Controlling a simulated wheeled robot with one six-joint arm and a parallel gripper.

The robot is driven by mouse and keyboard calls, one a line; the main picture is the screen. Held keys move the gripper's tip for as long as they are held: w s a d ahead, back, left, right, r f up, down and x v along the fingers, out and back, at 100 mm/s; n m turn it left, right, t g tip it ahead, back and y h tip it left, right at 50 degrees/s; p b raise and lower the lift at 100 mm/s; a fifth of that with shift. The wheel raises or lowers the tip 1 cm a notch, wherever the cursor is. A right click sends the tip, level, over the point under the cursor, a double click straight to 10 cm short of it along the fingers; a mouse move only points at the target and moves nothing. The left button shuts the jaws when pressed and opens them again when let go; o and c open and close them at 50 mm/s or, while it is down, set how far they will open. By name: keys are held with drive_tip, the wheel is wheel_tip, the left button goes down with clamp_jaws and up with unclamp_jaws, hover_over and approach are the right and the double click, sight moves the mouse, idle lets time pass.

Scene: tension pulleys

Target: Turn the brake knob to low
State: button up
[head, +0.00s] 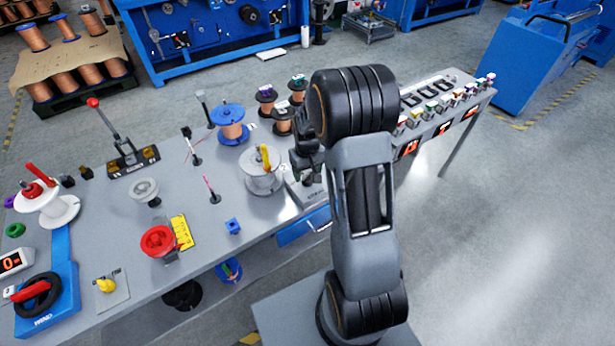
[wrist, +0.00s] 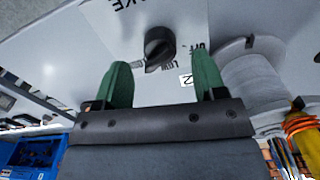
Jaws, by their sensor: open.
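The brake knob (wrist: 159,46) is a dark round knob on a pale plate (wrist: 195,22) in the wrist view. The plate carries printed words, upside down in part, including LOW and OFF to the knob's lower right. In the head view my gripper (head: 306,160) is dark and mostly hidden by my arm, and the knob cannot be made out.
A white spool (head: 262,182) with a yellow piece on top stands just left of my gripper. Copper spools (head: 283,120) stand behind it. A blue-flanged spool (head: 230,125) and a red spool (head: 158,241) are farther left on the grey bench (head: 205,215).

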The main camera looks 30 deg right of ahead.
sight(307, 176)
drive_tip(key=shift+f, duration=1.6)
drive_tip(key=c, duration=0.9)
